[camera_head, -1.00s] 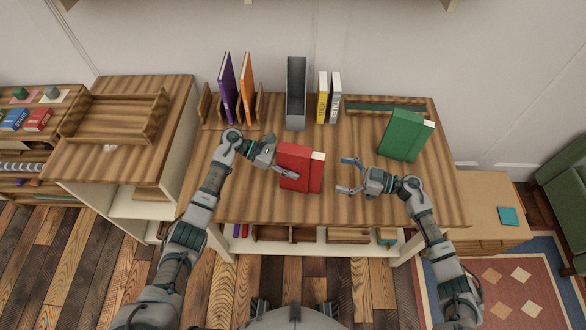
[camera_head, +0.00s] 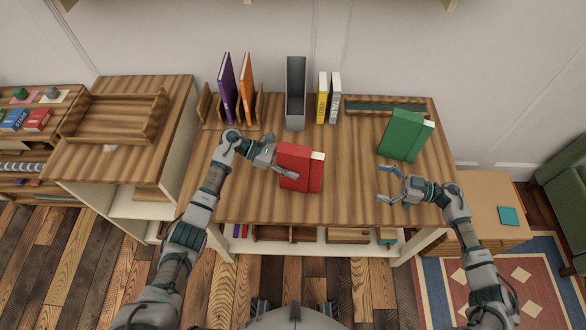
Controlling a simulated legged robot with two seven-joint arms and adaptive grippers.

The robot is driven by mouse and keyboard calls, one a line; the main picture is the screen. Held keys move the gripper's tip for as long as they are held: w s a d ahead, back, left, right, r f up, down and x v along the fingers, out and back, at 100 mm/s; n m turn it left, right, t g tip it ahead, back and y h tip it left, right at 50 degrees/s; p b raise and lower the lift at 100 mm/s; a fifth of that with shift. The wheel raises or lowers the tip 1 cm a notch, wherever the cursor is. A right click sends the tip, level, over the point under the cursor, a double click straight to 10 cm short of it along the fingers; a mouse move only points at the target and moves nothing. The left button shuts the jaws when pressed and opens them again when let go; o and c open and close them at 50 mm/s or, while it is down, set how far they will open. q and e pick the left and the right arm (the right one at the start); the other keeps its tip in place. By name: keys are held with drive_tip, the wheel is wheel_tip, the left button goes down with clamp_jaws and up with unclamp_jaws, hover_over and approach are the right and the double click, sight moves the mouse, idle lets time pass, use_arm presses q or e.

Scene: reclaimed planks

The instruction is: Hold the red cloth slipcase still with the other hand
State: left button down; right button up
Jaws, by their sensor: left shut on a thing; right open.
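The red cloth slipcase (camera_head: 297,168) stands on the wooden desk near its middle, with a pale book edge showing at its right side. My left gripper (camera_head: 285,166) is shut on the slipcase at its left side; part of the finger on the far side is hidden. My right gripper (camera_head: 386,183) is open and empty over the right part of the desk, apart from the slipcase, with its fingers pointing left.
A green slipcase (camera_head: 402,134) with a pale book edge stands behind my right gripper. Purple (camera_head: 228,88) and orange (camera_head: 247,88) books, a grey holder (camera_head: 296,94), and yellow (camera_head: 322,97) and white (camera_head: 335,98) books line the back. Desk between the red slipcase and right gripper is clear.

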use_arm(q)
drive_tip(key=shift+c, duration=1.6)
unclamp_jaws()
drive_tip(key=b+v, duration=0.2)
drive_tip(key=v, duration=0.5)
drive_tip(key=o, duration=0.3)
use_arm(e)
wheel_tip(320, 180, down, 4)
drive_tip(key=shift+s+a+r, duration=0.1)
drive_tip(key=shift+s+r, duration=0.05)
